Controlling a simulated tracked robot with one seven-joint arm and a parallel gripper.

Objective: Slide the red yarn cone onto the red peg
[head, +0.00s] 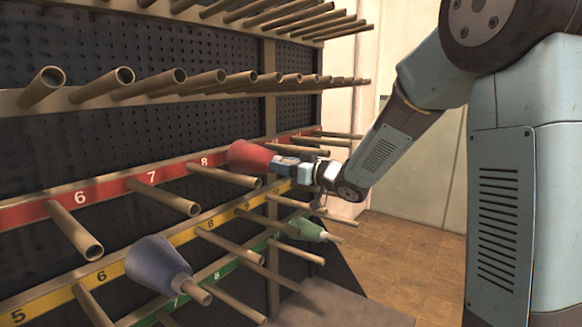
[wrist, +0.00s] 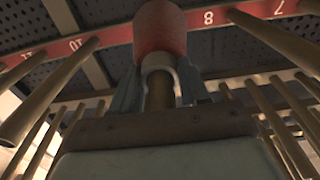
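The red yarn cone (head: 250,157) lies sideways at the red rail, its wide end toward the board and its narrow end toward my gripper (head: 286,164). In the wrist view the cone (wrist: 160,30) is straight ahead, between the labels 8 and 10. My gripper's fingers (wrist: 159,82) flank its pale narrow end and appear closed on it. A brown rod (wrist: 161,95), which looks like a peg, shows through that end between the fingers. The red rail (head: 105,190) carries several pegs. The cone hides where the rod meets the rail.
A blue cone (head: 157,265) sits on a lower peg at the front, and a green cone (head: 307,229) on a peg below my gripper. Bare pegs (head: 75,230) stick out on both sides and above. Open floor (head: 410,255) lies to the right.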

